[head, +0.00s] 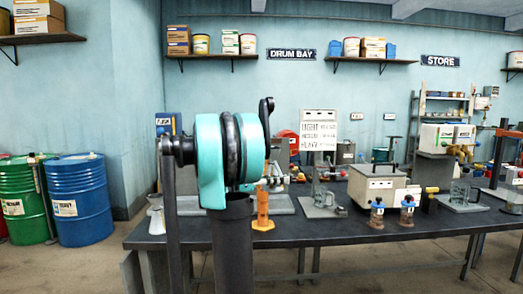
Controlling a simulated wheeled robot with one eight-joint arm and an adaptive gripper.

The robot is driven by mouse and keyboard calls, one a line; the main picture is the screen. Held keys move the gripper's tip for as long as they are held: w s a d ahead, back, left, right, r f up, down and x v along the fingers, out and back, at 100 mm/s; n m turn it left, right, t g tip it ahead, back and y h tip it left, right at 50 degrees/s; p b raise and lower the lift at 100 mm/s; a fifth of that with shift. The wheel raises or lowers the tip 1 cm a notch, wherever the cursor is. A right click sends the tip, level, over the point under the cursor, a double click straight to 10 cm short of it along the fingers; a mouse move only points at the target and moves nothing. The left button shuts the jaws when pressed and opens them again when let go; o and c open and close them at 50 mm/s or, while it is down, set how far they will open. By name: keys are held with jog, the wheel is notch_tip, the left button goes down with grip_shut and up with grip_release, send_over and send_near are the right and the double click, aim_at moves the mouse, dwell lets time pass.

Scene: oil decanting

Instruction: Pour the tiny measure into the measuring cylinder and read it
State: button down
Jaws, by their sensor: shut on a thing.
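My turquoise and black arm (212,160) rises in front of the bench and hides part of it. My gripper does not show, so neither does anything it may hold. An upright orange piece with a wider foot (262,210) stands on the bench just right of the arm; I cannot tell whether it is the measuring cylinder. A clear glass vessel (322,196) stands on a grey plate near the middle of the bench. Another clear vessel (460,192) stands on a plate farther right. I cannot make out the tiny measure.
The dark bench (300,236) has a clear front strip. Two small blue-topped bottles (377,211) (407,209) stand before a pale metal box (376,184). A card with LIGHT and HEAVY lines (319,130) stands behind. Green (18,200) and blue (76,198) drums stand at left.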

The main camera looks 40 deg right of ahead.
aim_at(280, 172)
jog(key=shift+r+n, duration=1.1)
jog(key=shift+r, duration=0.05)
jog(key=shift+w+d+r+n+h, duration=0.1)
jog(key=shift+w+r+n+h, duration=0.1)
jog(key=shift+r+n, duration=0.35)
jog(key=shift+w+r+n+h, duration=0.1)
jog(key=shift+r+n+h, duration=0.1)
jog(key=shift+r+n, duration=0.35)
jog(key=r+n, duration=0.1)
jog(key=r, duration=0.1)
jog(key=w+r+n, duration=0.1)
jog(key=r+n, duration=0.1)
jog(key=w+r+n+h, duration=0.1)
jog(key=r+n, duration=0.1)
jog(key=shift+w+d+r+t, duration=0.2)
jog(key=shift+d+r+t, duration=0.1)
jog(key=shift+r, duration=0.1)
jog(key=shift+w+d+r+n+h, duration=0.1)
jog(key=shift+w+r+n+h, duration=0.1)
jog(key=shift+r+n, duration=0.5)
jog(key=shift+w+r+n+h, duration=0.1)
jog(key=shift+r+n+h, duration=0.1)
jog(key=shift+r+n, duration=0.45)
jog(key=shift+w+r+n, duration=0.2)
jog(key=shift+r+n, duration=0.55)
jog(key=shift+r, duration=0.1)
jog(key=shift+r, duration=0.1)
